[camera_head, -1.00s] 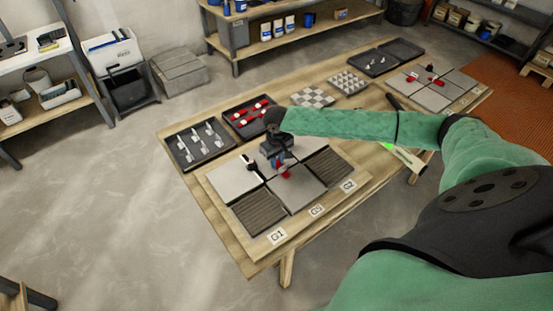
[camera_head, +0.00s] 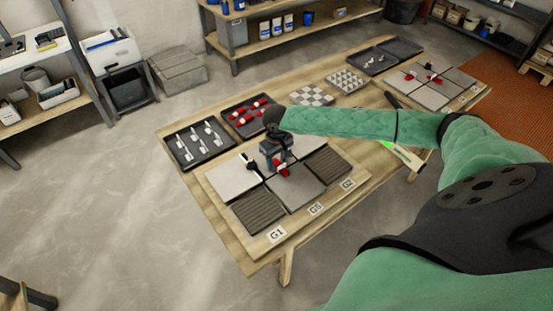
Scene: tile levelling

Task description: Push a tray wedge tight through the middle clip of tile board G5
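The tile board (camera_head: 236,231) lies at the near end of the wooden table, with pale and dark ribbed tiles. Tags G1 (camera_head: 277,235), G5 (camera_head: 315,208) and G2 (camera_head: 347,183) run along its front edge. My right gripper (camera_head: 277,164) points down over the middle of the board. A red wedge (camera_head: 284,172) shows at its fingertips, low over the tile joint. The gripper hides the middle clip and most of the wedge, so its grip and the wedge's seating cannot be told. Another clip (camera_head: 251,163) with a dark top stands to the left. My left gripper is out of view.
Behind the board are a dark tray of pale clips (camera_head: 198,145) and a dark tray of red wedges (camera_head: 249,116). Checkered blocks (camera_head: 311,95) lie farther back. A second tile board (camera_head: 430,97) is at the far end. My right forearm spans the table's right side.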

